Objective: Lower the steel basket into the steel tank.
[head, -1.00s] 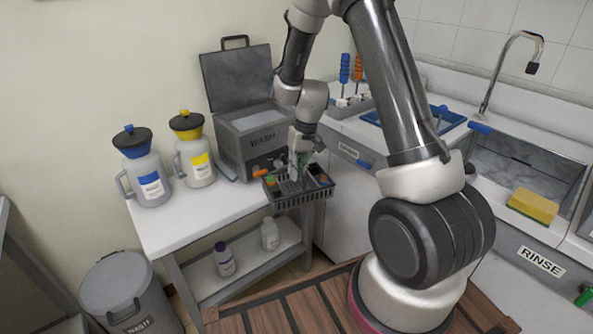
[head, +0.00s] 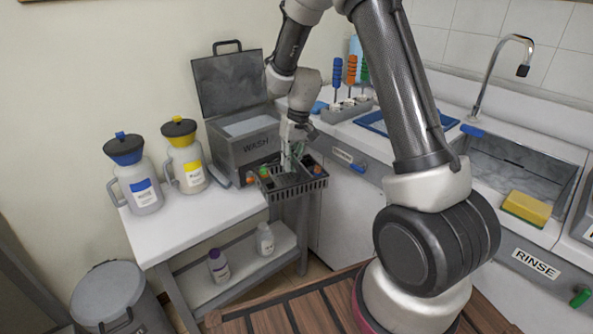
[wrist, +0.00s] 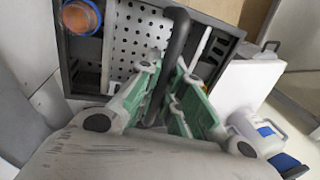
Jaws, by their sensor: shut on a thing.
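A dark basket (head: 292,187) hangs from my gripper (head: 291,154) in front of the right side of the grey tank marked WASH (head: 246,143), by the table's right end. In the wrist view, the green-padded fingers of my gripper (wrist: 165,95) are closed on the basket's dark bar handle (wrist: 177,50). The basket (wrist: 233,32) has compartments, a perforated plate and an orange-topped item (wrist: 80,17). The tank's lid (head: 229,79) stands open, and pale liquid shows inside. The basket is outside the tank; its exact clearance from the table cannot be told.
Blue-topped (head: 138,180) and yellow-topped (head: 187,160) jugs stand left of the tank on the white table (head: 185,222). A lidded bin (head: 108,292) stands at lower left.

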